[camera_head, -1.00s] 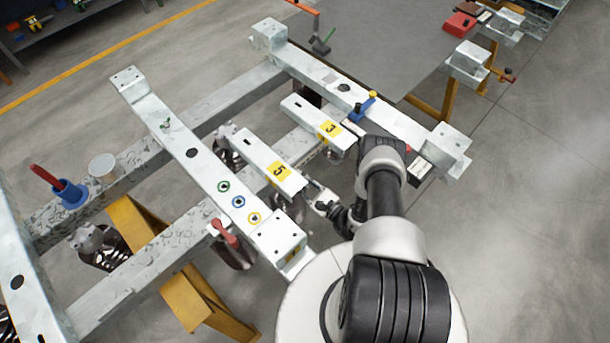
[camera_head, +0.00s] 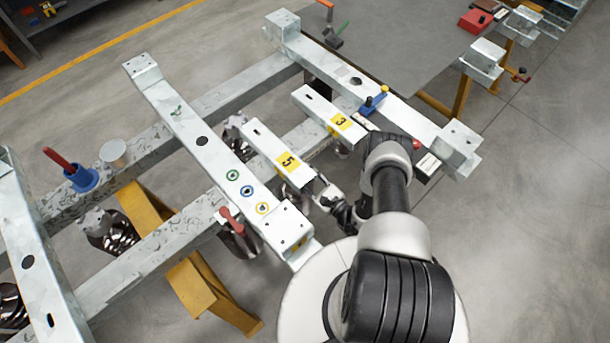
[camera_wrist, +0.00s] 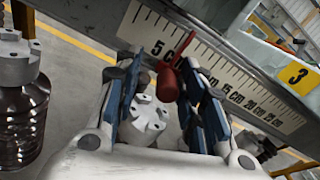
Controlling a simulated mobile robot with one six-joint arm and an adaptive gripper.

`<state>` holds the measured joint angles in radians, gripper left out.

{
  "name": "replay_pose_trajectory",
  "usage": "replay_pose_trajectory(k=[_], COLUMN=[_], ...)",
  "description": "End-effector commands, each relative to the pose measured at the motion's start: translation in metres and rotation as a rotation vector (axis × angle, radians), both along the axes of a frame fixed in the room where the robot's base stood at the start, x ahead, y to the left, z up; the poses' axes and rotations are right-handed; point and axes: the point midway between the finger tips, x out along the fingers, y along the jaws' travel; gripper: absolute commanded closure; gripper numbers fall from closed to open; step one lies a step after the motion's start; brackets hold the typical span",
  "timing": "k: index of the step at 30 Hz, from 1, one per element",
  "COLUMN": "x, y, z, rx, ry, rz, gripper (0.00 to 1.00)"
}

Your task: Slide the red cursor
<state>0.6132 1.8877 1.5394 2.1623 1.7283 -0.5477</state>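The red cursor (camera_wrist: 168,80) shows in the wrist view as a small red piece with a thin upright stem, in front of a white ruler scale (camera_wrist: 217,83) marked in cm. It is near the 5 cm mark. My gripper (camera_wrist: 166,86) has its two blue-and-black fingers apart, one on each side of the cursor in the picture. I cannot tell whether either finger touches it. In the head view my gripper (camera_head: 326,190) is by the near end of the short beam labelled 5 (camera_head: 270,146). I cannot make out the cursor or scale there.
A short beam labelled 3 (camera_head: 325,108) lies to the right, near a blue clamp (camera_head: 373,101). A long beam with coloured rings (camera_head: 200,141) runs to the left. A red handle (camera_head: 231,220) sticks out beside it. Open grey floor (camera_head: 540,220) lies at the right.

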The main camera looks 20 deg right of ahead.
Motion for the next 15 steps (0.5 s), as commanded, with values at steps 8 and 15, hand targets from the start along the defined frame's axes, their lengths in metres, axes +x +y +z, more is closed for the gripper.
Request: replay_pose_trajectory(k=[8,15], x=[-0.020,-0.065], y=[-0.009,-0.026], z=[0.000,0.001], rx=[0.002,0.002], ry=[0.001,0.000], rz=[-0.006,-0.009], gripper=[0.63,0.63])
